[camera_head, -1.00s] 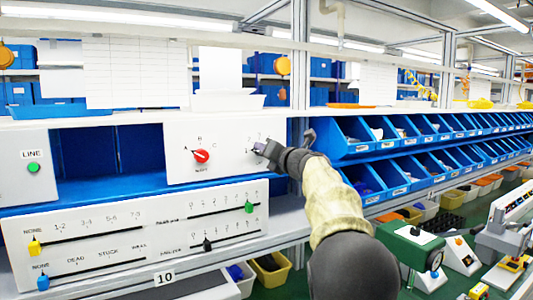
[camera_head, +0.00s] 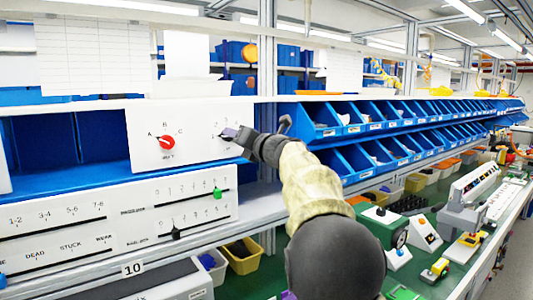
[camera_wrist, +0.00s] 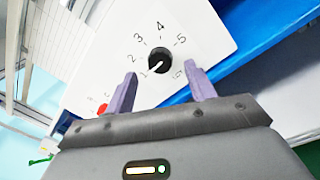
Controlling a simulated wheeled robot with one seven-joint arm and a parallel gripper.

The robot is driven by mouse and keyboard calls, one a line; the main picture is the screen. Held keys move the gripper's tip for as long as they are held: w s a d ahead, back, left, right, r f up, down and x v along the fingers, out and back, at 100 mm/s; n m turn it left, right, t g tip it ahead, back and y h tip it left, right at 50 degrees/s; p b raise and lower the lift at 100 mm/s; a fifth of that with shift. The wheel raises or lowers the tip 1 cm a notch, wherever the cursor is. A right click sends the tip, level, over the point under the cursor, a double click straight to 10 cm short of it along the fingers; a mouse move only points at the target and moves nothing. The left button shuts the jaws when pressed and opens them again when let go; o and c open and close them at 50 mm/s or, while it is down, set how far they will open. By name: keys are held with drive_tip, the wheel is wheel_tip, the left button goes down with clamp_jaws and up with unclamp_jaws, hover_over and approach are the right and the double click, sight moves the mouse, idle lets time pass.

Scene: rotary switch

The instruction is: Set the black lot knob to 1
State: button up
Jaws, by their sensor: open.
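The black knob (camera_wrist: 159,60) sits on a white panel (camera_wrist: 195,25) with numbers 1 to 6 around it in the wrist view. Its white pointer line runs toward the lower left, close to the 1. My gripper (camera_wrist: 161,73) is open, with its purple fingers apart below and to either side of the knob. No contact with the knob is clear. In the head view my gripper (camera_head: 229,135) is at the right part of the same panel (camera_head: 195,145) and partly hides the knob and its numbers.
A red knob (camera_head: 167,142) marked A, B, C is on the panel's left part. A slider board (camera_head: 130,210) with green and black sliders lies below. Blue bins (camera_head: 350,120) line the right. A shelf post (camera_head: 266,70) rises behind my gripper.

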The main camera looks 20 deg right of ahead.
drive_tip(key=b+v, duration=0.2)
drive_tip(key=v, duration=1.2)
drive_tip(key=shift+f+b, duration=0.2)
drive_tip(key=shift+b, duration=0.2)
drive_tip(key=shift+w, duration=0.1)
wheel_tip(320, 180, down, 25)
drive_tip(key=s+m+g+h, duration=0.2)
drive_tip(key=m+g+h, duration=0.35)
drive_tip(key=m, duration=1.65)
drive_tip(key=s+a+f+m+g, duration=0.35)
drive_tip(key=s+f+m, duration=0.25)
drive_tip(key=s+f, duration=0.5)
drive_tip(key=s+a+f+m+g, duration=0.3)
drive_tip(key=s+f+m+g, duration=0.2)
drive_tip(key=s+f, duration=0.6)
wheel_tip(320, 180, up, 14)
drive_tip(key=p, duration=1.4)
drive_tip(key=shift+m+g+h, duration=0.3)
drive_tip(key=shift+h, duration=0.05)
